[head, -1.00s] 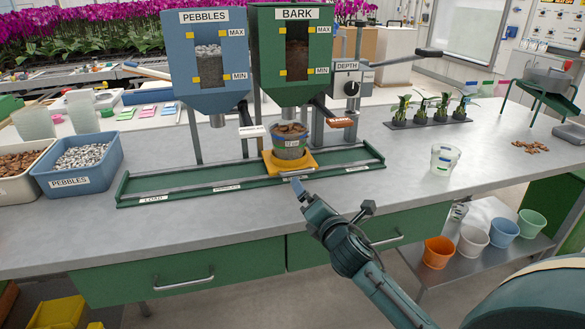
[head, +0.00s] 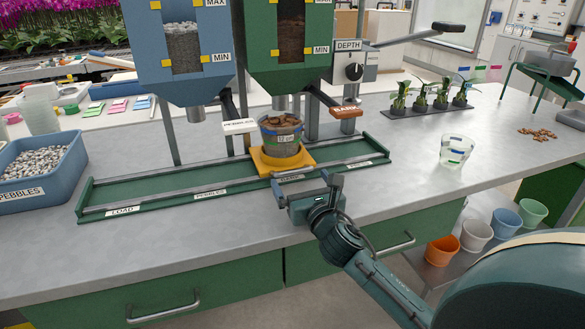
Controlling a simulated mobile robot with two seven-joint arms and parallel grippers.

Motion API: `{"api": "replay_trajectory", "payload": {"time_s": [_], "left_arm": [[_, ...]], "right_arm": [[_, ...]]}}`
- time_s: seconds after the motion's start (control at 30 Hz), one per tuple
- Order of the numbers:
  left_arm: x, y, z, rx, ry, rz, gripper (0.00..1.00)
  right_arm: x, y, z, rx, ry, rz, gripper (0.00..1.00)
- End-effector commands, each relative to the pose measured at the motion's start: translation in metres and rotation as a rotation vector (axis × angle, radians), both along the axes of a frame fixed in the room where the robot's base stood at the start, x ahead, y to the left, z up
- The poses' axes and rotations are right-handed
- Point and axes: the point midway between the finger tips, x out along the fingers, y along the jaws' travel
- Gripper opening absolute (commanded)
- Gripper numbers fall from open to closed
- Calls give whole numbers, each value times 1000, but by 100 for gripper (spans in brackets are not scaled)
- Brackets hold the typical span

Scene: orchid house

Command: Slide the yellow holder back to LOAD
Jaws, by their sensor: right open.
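The yellow holder (head: 262,165) sits on the green slide track (head: 150,187), toward its right part, under the bark hopper. A clear pot (head: 282,150) filled with brown bark stands upright in the holder. The LOAD label (head: 123,211) is at the track's left end, and that end is empty. My right gripper (head: 305,184) is at the track's front edge, just in front of and slightly right of the holder. It is open with nothing seen between its fingers. I cannot tell whether it touches the holder. My left gripper is out of view.
The pebbles hopper (head: 182,75) and bark hopper (head: 262,60) hang above the track, with the white pebbles lever (head: 240,126) and brown bark lever (head: 346,112) low in front. A blue pebble bin (head: 35,190) stands left. A clear cup (head: 456,152) stands right.

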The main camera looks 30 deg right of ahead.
Motion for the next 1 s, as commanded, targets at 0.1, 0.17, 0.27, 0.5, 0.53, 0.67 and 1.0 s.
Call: {"api": "replay_trajectory", "payload": {"time_s": [0.1,0.17,0.27,0.5,0.53,0.67,1.0], "left_arm": [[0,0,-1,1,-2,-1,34],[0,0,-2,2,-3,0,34],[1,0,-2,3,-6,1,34],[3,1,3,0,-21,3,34],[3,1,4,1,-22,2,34],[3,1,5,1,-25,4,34],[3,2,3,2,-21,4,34]], "right_arm": [[26,-6,1,2,-3,-1,100],[36,-9,0,2,-1,-2,100],[49,-12,0,2,-1,-1,100],[64,-15,-1,2,1,0,100],[65,-15,-1,2,1,0,100],[65,-15,0,2,1,1,100],[65,-16,0,1,1,0,80]]}}
